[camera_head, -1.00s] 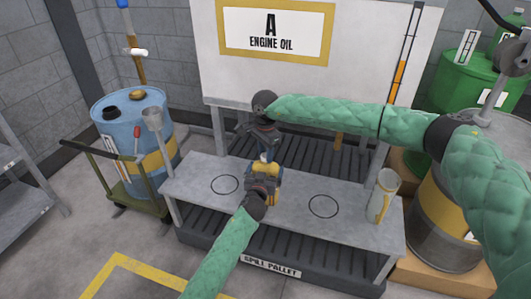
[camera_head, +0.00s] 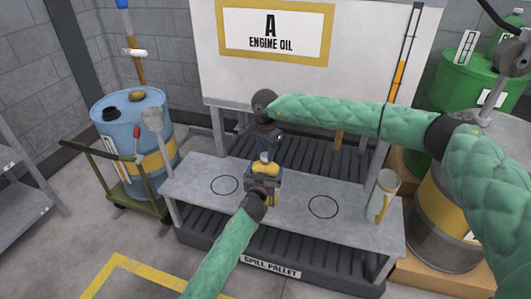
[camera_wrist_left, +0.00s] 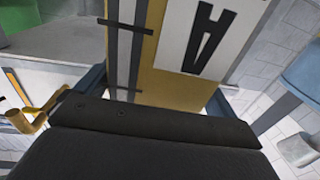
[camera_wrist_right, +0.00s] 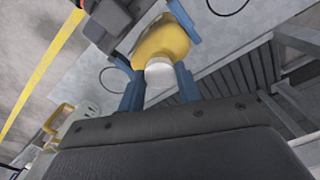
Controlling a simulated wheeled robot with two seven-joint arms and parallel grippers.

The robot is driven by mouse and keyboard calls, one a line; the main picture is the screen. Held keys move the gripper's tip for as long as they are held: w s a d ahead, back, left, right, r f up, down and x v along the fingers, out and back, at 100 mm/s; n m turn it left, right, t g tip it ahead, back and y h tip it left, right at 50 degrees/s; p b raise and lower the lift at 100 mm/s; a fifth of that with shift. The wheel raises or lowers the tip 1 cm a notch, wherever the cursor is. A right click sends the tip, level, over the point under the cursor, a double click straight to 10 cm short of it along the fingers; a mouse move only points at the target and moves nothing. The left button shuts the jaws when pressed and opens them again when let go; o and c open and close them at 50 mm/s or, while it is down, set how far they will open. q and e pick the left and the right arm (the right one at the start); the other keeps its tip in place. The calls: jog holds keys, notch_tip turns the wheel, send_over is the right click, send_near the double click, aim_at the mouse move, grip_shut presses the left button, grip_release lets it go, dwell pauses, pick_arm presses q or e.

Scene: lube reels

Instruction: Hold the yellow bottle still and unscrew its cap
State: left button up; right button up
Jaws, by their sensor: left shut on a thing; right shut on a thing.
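The yellow bottle (camera_head: 266,171) stands upright on the grey bench, between two black circles. My left gripper (camera_head: 263,187) is shut on its body from the near side. In the left wrist view, the bottle's yellow side (camera_wrist_left: 180,84) and white label with a black A show between the blue fingers. My right gripper (camera_head: 265,153) is above the bottle, shut on the pale cap (camera_wrist_right: 158,74). In the right wrist view, the blue fingers flank the cap, and the yellow shoulder lies just beyond it. I cannot tell whether the cap is loose on the neck.
A pale jug (camera_head: 382,196) stands at the bench's right end. The bench (camera_head: 205,172) is otherwise clear on both sides of the bottle. A blue drum (camera_head: 133,125) on a cart is at the left. An engine oil tank (camera_head: 300,75) stands behind.

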aim_at(265, 155)
jog(key=shift+r, duration=0.3)
jog(key=shift+r, duration=0.65)
jog(key=shift+r, duration=2)
pick_arm(q)
jog(key=o, duration=1.5)
